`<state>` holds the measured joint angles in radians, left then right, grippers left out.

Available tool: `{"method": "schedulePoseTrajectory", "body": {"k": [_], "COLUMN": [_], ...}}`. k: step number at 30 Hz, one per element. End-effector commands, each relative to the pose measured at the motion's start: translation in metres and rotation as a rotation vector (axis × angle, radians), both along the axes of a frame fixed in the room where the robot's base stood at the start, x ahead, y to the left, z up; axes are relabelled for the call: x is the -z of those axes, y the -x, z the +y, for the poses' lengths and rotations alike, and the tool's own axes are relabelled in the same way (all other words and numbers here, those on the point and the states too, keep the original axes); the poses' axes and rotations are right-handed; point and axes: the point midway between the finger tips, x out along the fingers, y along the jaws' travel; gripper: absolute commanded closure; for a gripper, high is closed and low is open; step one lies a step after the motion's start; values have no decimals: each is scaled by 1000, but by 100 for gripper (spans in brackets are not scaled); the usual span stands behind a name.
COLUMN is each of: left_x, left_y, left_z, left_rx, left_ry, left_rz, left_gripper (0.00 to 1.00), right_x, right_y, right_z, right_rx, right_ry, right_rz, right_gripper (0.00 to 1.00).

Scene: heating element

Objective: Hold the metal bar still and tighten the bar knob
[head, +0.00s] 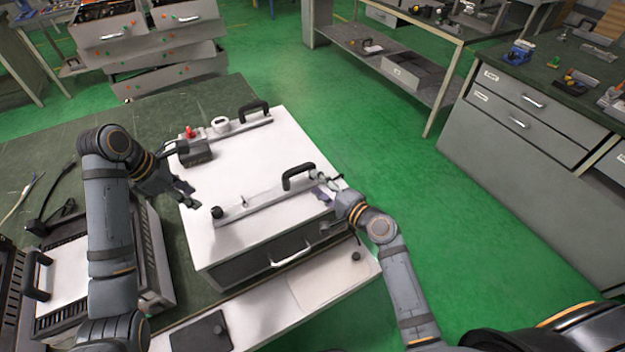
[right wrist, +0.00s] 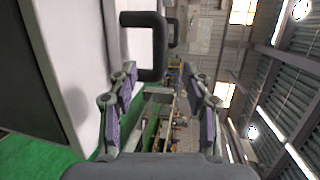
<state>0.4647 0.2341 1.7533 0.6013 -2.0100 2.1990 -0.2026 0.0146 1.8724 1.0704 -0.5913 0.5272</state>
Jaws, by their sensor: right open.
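The metal bar (head: 262,203) lies across the front of a white-topped heating unit (head: 250,158). A black handle (head: 299,170) stands near its right end. A small black bar knob (head: 217,212) is at its left end. My right gripper (head: 328,183) is open at the bar's right end. In the right wrist view its fingers (right wrist: 160,78) are spread, with the bar's end (right wrist: 158,95) showing between them and the black handle (right wrist: 145,45) ahead. My left gripper (head: 188,194) is above the white top, short of the knob; its fingers look apart and empty.
Another unit with cables (head: 75,285) is at the left. Green floor is clear on the right.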

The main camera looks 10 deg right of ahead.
Motion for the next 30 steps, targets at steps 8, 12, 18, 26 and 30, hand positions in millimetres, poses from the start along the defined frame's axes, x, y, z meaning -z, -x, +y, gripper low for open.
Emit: {"method": "schedulePoseTrajectory", "body": {"k": [8, 12, 18, 26, 30], "left_x": [0, 0, 0, 0, 0], "left_y": [0, 0, 0, 0, 0], "left_z": [0, 0, 0, 0, 0], "left_rx": [0, 0, 0, 0, 0], "left_ry": [0, 0, 0, 0, 0], "left_rz": [0, 0, 0, 0, 0], "left_gripper": [62, 62, 62, 62, 62], "right_x": [10, 15, 18, 19, 18], "right_y": [-48, -67, -81, -82, -81], "right_z": [28, 39, 47, 47, 47], "right_rx": [-1, -2, -2, -2, -2], "right_ry": [-2, 0, 2, 3, 3], "right_rz": [-1, 0, -1, -1, -1], "right_gripper": [50, 50, 50, 50, 70]}}
